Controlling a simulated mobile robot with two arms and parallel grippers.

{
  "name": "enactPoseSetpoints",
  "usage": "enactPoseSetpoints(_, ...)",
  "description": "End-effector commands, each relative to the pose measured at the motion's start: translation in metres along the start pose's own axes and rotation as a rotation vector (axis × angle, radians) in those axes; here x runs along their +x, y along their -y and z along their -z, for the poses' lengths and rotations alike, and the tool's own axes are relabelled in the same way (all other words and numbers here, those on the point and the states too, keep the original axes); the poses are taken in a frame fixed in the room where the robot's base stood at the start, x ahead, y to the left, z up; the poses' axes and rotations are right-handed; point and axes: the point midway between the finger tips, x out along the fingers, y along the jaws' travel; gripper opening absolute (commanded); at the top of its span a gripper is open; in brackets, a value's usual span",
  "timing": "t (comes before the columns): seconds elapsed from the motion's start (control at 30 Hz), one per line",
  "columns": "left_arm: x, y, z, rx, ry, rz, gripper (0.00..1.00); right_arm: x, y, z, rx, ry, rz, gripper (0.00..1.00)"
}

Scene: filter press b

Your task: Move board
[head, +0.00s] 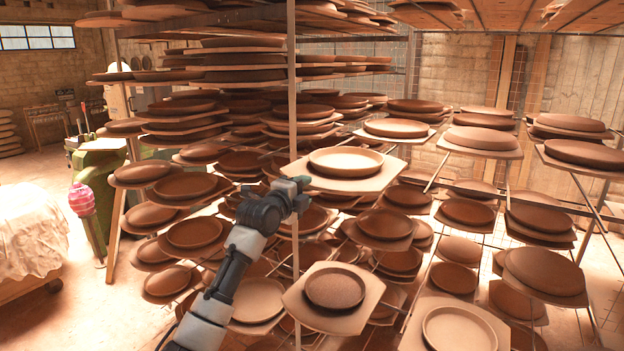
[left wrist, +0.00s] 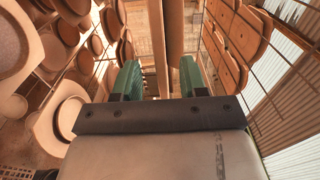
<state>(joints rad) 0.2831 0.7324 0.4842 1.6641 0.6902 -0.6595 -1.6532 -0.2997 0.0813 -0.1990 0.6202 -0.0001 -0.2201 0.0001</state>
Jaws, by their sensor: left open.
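A pale board (head: 375,180) with one round clay dish (head: 346,160) on it sits on the rack in the middle of the head view. My left gripper (head: 299,183) is at this board's left front edge, beside a thin upright rack post. Whether it touches the board cannot be told. In the left wrist view the green fingers (left wrist: 160,80) stand apart with nothing held between them. Boards with dishes show left of the fingers there, but which one is the board by the gripper is unclear. My right gripper is not in view.
The rack post (head: 291,75) rises close to my left gripper. Boards with clay dishes fill the racks all around, including a lower board (head: 306,312) in front. A cloth-covered cart (head: 30,235) stands at left. Open floor (head: 85,300) shows between it and the racks.

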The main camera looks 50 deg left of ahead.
Motion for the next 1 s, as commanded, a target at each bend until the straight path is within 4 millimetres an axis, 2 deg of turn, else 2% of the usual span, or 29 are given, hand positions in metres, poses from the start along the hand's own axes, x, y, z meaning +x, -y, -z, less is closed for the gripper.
enactPoseSetpoints(0.03, 0.01, 0.005, -0.001, -0.006, 0.001, 0.001, 0.43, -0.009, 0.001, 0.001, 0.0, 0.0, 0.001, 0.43)
enactPoseSetpoints(0.1, 0.021, 0.004, 0.0, -0.005, 0.0, 0.0, 0.43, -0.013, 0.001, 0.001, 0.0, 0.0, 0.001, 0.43)
enactPoseSetpoints(0.3, 0.045, 0.003, 0.0, -0.003, 0.0, 0.001, 0.43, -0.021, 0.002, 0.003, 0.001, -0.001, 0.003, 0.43)
enactPoseSetpoints(0.5, 0.055, 0.0, 0.0, -0.001, -0.001, -0.001, 0.43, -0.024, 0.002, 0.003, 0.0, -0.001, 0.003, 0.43)
enactPoseSetpoints(0.77, 0.055, 0.0, 0.0, 0.0, -0.001, 0.0, 0.43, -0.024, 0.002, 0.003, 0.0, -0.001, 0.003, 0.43)
enactPoseSetpoints(0.83, 0.055, 0.0, 0.0, 0.0, -0.001, 0.0, 0.36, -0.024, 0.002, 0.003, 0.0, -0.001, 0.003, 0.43)
enactPoseSetpoints(1.0, 0.055, 0.0, 0.0, 0.0, 0.0, 0.0, 0.1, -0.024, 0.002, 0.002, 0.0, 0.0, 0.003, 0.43)
